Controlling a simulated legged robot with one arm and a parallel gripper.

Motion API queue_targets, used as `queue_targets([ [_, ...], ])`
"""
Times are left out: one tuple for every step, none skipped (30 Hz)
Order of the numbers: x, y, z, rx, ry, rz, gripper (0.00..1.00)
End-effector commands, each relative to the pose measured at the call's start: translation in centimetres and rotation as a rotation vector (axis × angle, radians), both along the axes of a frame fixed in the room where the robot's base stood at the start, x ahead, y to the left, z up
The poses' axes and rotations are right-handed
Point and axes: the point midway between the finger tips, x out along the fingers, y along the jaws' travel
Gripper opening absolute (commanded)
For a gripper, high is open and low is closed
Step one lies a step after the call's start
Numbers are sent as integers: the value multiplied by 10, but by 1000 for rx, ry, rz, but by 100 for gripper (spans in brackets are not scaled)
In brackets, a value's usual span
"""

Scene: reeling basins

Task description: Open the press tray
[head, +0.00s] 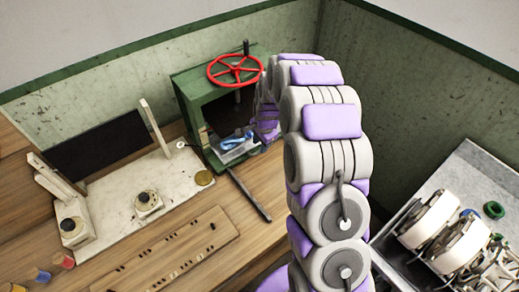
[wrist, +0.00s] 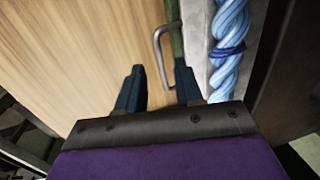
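The press (head: 190,95) is a green frame with a red handwheel (head: 234,70) on top, at the back of the bench. The pale press tray (head: 240,155) sits low in its opening, with a blue twisted skein (head: 232,142) in it. In the wrist view, the tray's green front edge (wrist: 175,32), metal handle (wrist: 158,42) and the skein (wrist: 229,45) show close up. My gripper (wrist: 159,75) is open, its dark fingers on either side of the handle's lower end in the picture. I cannot tell whether they touch it. My arm hides the gripper in the head view.
A dark bar (head: 249,194) lies on the wooden bench in front of the press. A white stand with knobs (head: 115,200) and a slotted wooden board (head: 175,252) are to the left. A metal basin with white reels (head: 430,218) is at the right.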

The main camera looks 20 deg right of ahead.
Motion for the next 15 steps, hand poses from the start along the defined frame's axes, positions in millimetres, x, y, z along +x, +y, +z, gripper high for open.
queue_targets([
  [0,1,-11,0,4,0,36],
  [1,1,-15,0,3,1,36],
  [3,2,-20,0,2,1,36],
  [3,2,-23,0,0,1,36],
  [4,2,-26,0,0,1,36],
  [5,3,-29,0,-2,1,36],
  [6,3,-31,0,-2,1,36],
  [6,3,-33,0,-2,1,36],
  [6,3,-35,0,-2,1,36],
  [6,3,-36,0,-2,1,36],
  [7,3,-37,0,-2,1,36],
  [7,3,-37,0,-2,1,36],
  [7,3,-38,0,-2,1,36],
  [7,3,-38,0,-2,1,36],
  [7,3,-38,0,-2,1,36],
])
